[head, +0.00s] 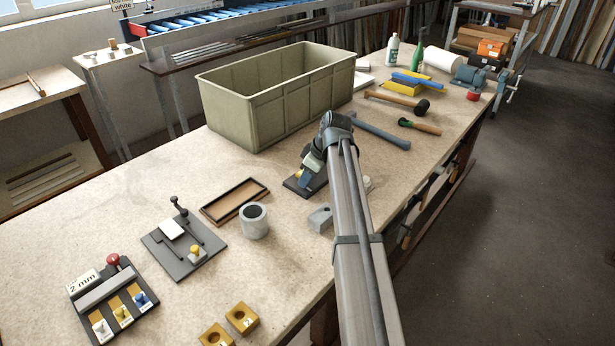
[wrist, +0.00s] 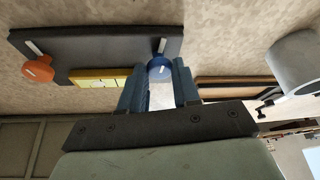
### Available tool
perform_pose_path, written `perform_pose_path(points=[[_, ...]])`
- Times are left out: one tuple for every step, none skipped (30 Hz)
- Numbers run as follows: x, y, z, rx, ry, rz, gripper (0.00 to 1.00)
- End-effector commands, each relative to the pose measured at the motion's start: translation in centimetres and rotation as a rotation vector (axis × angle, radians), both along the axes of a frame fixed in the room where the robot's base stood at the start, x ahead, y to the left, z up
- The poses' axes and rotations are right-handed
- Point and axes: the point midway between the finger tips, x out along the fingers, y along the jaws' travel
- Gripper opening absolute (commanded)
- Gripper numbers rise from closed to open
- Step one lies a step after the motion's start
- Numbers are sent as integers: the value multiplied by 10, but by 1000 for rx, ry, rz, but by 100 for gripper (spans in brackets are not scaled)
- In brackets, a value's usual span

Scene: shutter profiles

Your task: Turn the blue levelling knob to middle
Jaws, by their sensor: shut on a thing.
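The blue levelling knob (wrist: 160,67) shows in the wrist view at the right part of a dark base plate (wrist: 100,46). A white mark stands just above it there. My gripper (wrist: 158,82) has its two blue-grey fingers on either side of the knob, shut on it. An orange knob (wrist: 38,69) with a white mark is at the left end of the plate, and a yellow label plate (wrist: 98,78) lies between the knobs. In the head view the dark base (head: 299,187) shows under my gripper, and my arm hides most of it, including the blue knob.
A large olive bin (head: 270,115) stands behind the device. A blue-handled tool (head: 380,131) and a mallet (head: 398,101) lie to the right.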

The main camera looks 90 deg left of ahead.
Motion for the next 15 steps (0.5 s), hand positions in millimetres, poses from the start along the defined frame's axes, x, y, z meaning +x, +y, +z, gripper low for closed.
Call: perform_pose_path(points=[[0,2,0,0,0,26,1],[0,2,0,0,0,41,1],[0,2,0,0,0,60,1],[0,2,0,0,1,73,1],[0,2,0,1,1,84,1],[0,2,0,1,1,97,1],[0,2,0,1,1,108,1],[0,2,0,0,1,116,1],[0,2,0,0,1,125,1],[0,2,0,0,1,131,1],[0,2,0,0,1,137,1],[0,2,0,1,1,143,1],[1,2,0,0,1,145,1],[1,2,0,1,0,148,1],[1,2,0,1,1,150,1]])
